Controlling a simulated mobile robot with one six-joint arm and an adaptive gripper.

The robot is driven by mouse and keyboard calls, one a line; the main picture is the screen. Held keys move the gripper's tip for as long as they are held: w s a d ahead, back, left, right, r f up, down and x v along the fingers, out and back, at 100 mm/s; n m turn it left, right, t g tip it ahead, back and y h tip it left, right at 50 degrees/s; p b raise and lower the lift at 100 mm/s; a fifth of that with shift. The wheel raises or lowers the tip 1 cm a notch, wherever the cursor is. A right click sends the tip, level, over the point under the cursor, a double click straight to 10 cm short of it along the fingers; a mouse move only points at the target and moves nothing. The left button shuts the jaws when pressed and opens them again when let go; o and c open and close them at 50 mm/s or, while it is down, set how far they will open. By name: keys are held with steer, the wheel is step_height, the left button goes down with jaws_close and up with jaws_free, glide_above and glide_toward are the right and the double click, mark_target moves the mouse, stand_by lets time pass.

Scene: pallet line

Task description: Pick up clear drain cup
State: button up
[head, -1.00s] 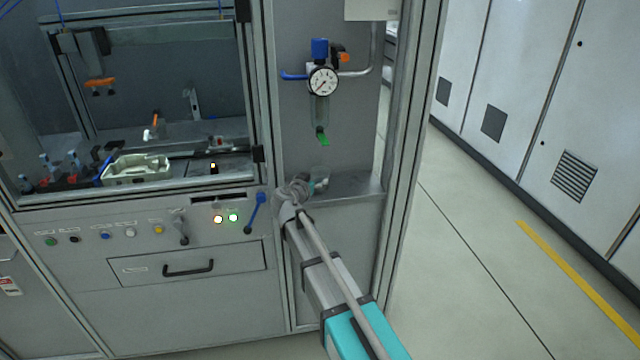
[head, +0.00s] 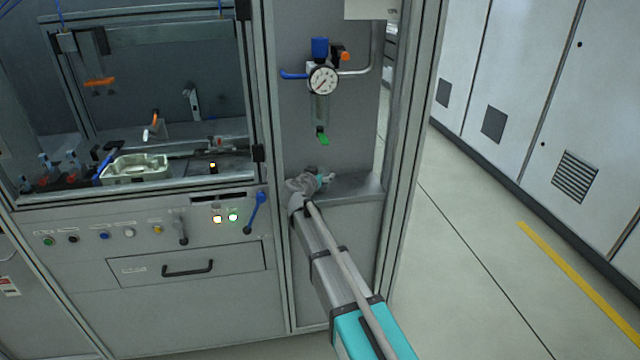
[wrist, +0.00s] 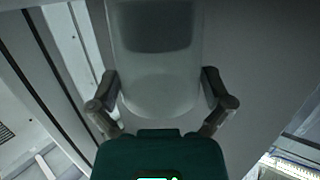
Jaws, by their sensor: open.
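The clear drain cup (wrist: 160,88) fills the upper middle of the wrist view, a translucent rounded vessel with a darker band higher up. My gripper (wrist: 160,80) is open, with one finger on each side of the cup and a visible gap at both sides. In the head view my gripper (head: 318,181) is at the small metal shelf (head: 354,188), below the regulator with its round gauge (head: 323,80) and green drain valve (head: 323,139). There the gripper hides most or all of the cup.
The regulator's bowl (head: 321,108) hangs above my gripper. A cabinet post (head: 400,180) stands just right of the shelf. A blue-handled lever (head: 256,212) is on the panel to the left. Open floor (head: 470,270) lies to the right.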

stand_by(0.4)
steer(key=c, duration=0.8)
steer(key=shift+r, duration=0.2)
step_height(320, 180, up, 3)
steer(key=p, duration=0.3)
steer(key=s+d+r+p, duration=0.1)
steer(key=s+r+p, duration=0.2)
steer(key=s, duration=0.1)
steer(key=s+d+r+p, duration=0.1)
steer(key=s+r+p, duration=0.2)
steer(key=s, duration=0.2)
steer(key=s+d+r+p, duration=0.1)
steer(key=s+r+p, duration=0.2)
steer(key=s+p, duration=0.1)
steer(key=shift+s+r, duration=0.35)
